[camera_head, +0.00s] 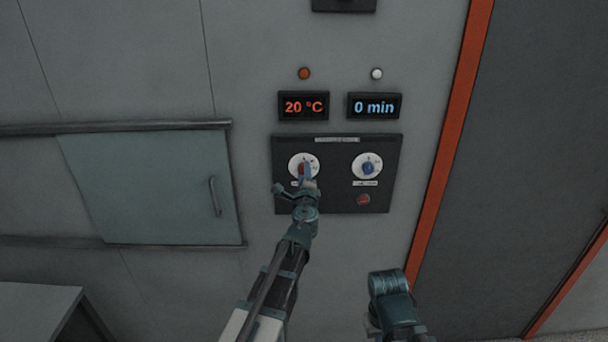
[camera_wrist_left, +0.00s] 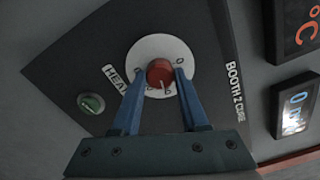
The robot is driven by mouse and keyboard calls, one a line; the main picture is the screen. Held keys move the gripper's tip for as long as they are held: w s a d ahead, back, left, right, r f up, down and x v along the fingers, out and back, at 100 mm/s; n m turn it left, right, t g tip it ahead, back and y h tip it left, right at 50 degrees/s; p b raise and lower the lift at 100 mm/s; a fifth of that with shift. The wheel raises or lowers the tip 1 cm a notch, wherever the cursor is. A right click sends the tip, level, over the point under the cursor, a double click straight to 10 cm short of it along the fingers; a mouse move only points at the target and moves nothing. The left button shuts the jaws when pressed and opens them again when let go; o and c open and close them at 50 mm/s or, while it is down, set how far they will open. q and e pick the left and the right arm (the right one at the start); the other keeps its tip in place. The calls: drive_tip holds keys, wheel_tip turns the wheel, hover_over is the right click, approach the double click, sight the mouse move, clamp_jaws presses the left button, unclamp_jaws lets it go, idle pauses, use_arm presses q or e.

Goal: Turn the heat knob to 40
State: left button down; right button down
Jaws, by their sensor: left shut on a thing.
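The red heat knob (camera_wrist_left: 160,73) sits on a round white dial (camera_head: 291,160) on the dark control panel (camera_head: 335,150). The left wrist view shows one finger of my left gripper (camera_wrist_left: 158,78) on either side of the knob, shut on it. My left gripper (camera_head: 305,172) also covers much of the dial in the head view, so the knob's pointer is hard to read there. The red display (camera_head: 304,106) above reads 20 °C. My right arm shows at the bottom, but its gripper is out of view.
A second dial with a blue knob (camera_head: 367,167) is to the right, under a display (camera_head: 374,106) reading 0 min. A red button (camera_head: 363,199) is below it. A green button (camera_wrist_left: 91,103) lies near my left gripper. A glass hatch (camera_head: 150,190) is at the left.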

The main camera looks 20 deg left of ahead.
use_arm(q)
drive_tip(key=shift+s, duration=0.1)
idle(0.4)
drive_tip(key=shift+c, duration=2.1)
unclamp_jaws()
drive_tip(key=shift+s, duration=0.1)
